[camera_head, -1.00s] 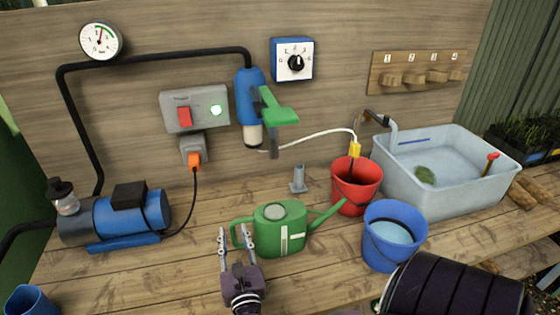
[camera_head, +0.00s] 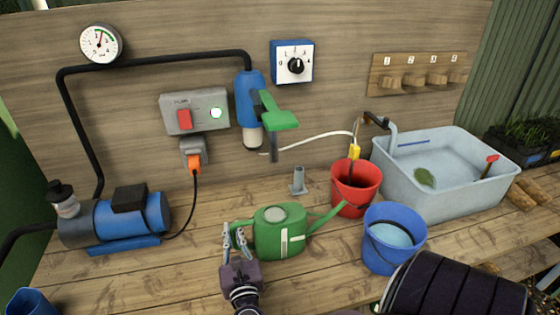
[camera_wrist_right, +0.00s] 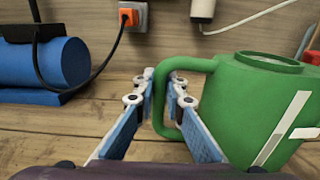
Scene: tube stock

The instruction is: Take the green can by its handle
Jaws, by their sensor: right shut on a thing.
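The green can (camera_head: 280,236) stands upright on the wooden bench, its handle to the left and its spout pointing right toward the red bucket. My right gripper (camera_head: 235,232) is at the can's left side, shut on the handle. In the right wrist view, the fingers of my right gripper (camera_wrist_right: 164,92) stand on either side of the green handle (camera_wrist_right: 160,100), with the can's body (camera_wrist_right: 255,100) to the right. My left gripper is not in view.
A red bucket (camera_head: 343,198) and a blue bucket (camera_head: 378,257) with water stand right of the can. A grey basin (camera_head: 400,190) is farther right. A blue pump (camera_head: 150,213) sits at the left. Bench space between pump and can is clear.

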